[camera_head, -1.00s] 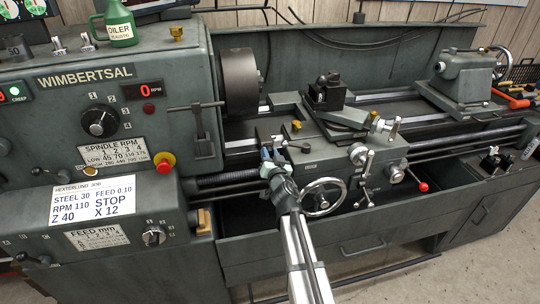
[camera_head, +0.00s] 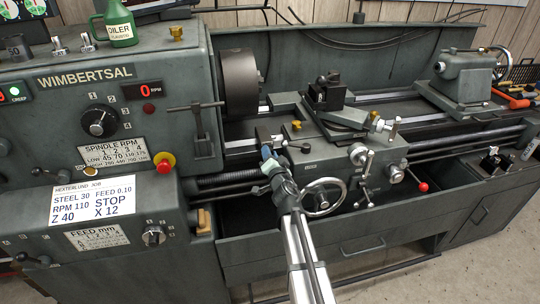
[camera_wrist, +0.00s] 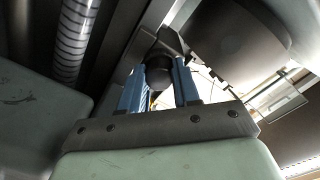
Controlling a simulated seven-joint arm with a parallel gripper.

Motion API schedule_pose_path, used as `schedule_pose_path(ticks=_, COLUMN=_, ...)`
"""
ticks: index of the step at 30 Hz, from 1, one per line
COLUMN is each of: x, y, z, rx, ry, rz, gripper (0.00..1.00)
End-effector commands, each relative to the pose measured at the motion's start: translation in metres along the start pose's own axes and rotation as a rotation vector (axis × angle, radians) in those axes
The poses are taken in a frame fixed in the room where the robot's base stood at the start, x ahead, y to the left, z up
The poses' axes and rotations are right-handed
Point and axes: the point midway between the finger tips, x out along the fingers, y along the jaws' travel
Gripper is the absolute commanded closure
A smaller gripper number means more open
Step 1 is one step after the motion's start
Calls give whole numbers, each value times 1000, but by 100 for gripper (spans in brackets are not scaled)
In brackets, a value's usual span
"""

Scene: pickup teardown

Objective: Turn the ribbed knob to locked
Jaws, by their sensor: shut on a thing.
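My gripper (camera_head: 267,152) is at the left end of the lathe carriage (camera_head: 318,156), just left of a small dark lever with a ball end (camera_head: 305,149). In the wrist view its two blue fingers (camera_wrist: 160,85) stand either side of a dark rounded knob (camera_wrist: 159,73) and are shut on it. The knob's ribs cannot be made out, and no locked mark is readable. In the head view my gripper hides the held knob.
The chuck (camera_head: 238,82) is up and to the left of my gripper. A red emergency button (camera_head: 164,162) is on the headstock. The carriage handwheel (camera_head: 323,197) is close beside my arm on the right. The ribbed leadscrew (camera_wrist: 76,38) shows in the wrist view.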

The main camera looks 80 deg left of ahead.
Motion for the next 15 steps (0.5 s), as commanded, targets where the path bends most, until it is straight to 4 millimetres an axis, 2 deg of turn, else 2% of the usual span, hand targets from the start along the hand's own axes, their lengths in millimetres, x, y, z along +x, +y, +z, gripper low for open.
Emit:
schedule_pose_path(ticks=7, x=0, y=0, z=0, rx=3, ry=0, rz=1, gripper=99)
schedule_pose_path(ticks=8, x=0, y=0, z=0, rx=3, ry=0, rz=1, gripper=68)
schedule_pose_path(ticks=15, x=0, y=0, z=0, rx=1, ry=0, rz=0, gripper=45)
